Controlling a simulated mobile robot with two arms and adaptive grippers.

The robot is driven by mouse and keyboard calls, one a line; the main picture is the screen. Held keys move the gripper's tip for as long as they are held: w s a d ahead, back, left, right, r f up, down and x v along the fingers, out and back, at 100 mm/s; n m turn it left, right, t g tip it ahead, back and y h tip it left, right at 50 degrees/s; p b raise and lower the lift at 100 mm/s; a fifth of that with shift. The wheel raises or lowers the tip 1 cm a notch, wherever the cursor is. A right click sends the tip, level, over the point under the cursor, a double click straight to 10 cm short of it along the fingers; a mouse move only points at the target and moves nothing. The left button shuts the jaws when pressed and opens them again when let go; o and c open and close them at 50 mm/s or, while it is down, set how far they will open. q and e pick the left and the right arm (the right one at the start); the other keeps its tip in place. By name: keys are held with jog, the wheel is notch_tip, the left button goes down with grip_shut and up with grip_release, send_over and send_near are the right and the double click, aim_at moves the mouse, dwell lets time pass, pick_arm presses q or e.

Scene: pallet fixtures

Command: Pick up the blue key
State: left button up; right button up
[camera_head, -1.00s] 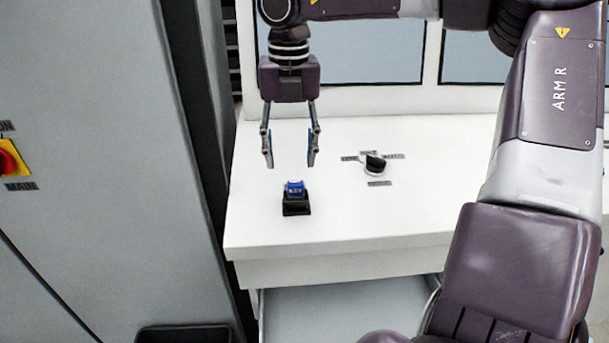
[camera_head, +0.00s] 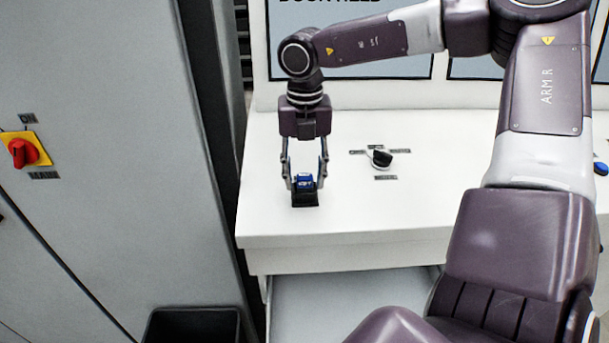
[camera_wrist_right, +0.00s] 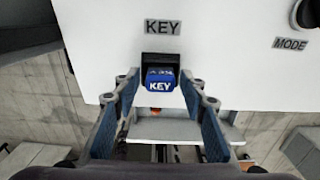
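The blue key (camera_head: 304,181) sits in a black holder (camera_head: 305,199) on the white console top. In the right wrist view the blue key (camera_wrist_right: 160,82) carries the word KEY and lies ahead between the fingers. My right gripper (camera_head: 306,186) points down over the holder, with one finger on each side of the key. In the right wrist view the fingers of my right gripper (camera_wrist_right: 160,105) stand apart, with gaps between them and the key. My left gripper is not in view.
A black and white mode knob (camera_head: 381,159) stands on the console (camera_head: 430,210) to the right. A grey cabinet with a red rotary switch (camera_head: 24,152) stands at the left. A dark bin (camera_head: 192,326) is below. The console's front edge is clear.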

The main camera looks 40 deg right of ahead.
jog(key=c, duration=0.7)
jog(key=shift+c, duration=0.8)
jog(key=shift+r, duration=0.1)
